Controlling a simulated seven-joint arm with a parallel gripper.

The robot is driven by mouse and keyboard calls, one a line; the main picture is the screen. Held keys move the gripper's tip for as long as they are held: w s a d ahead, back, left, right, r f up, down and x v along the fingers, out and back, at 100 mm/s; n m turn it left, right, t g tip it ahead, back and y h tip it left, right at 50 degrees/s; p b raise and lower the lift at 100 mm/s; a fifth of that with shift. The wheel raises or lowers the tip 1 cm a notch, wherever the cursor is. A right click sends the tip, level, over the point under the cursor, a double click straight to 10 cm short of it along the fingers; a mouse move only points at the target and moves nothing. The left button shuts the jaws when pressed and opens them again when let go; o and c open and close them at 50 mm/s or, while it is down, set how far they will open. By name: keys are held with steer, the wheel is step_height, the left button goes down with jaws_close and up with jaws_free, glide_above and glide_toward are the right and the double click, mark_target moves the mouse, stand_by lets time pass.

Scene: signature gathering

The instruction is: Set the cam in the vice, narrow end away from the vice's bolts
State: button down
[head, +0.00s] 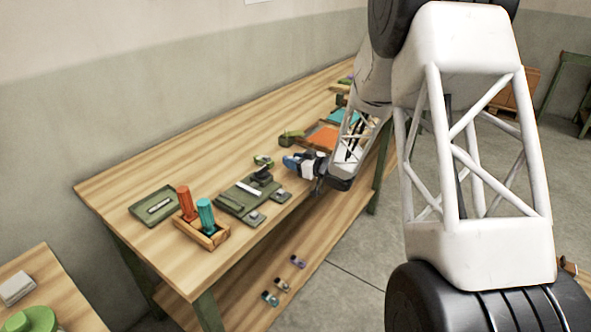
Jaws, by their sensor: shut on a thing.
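My gripper (301,164) is over the workbench, low beside the vice. It is shut on a small blue piece (289,162), which I take to be the cam. The piece is too small for me to tell which end is narrow. What I take for the vice (233,200) is a dark green fixture with a pale bar and blocky grey parts on its front side. My gripper is to its upper right, and the blue piece looks apart from it.
A green tray (146,212) with a pale bar and a wooden box (218,240) with orange and teal cylinders stand left of the vice. A small green part (263,160) lies behind it. Orange (323,137) and teal items lie farther back. Several small parts sit on the lower shelf (247,312).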

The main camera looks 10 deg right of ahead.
steer(key=shift+f, duration=1.5)
steer(key=shift+f, duration=0.2)
steer(key=c, duration=0.7)
jaws_free()
steer(key=shift+s, duration=0.1)
steer(key=shift+v, duration=3.85)
steer(key=shift+r, duration=0.2)
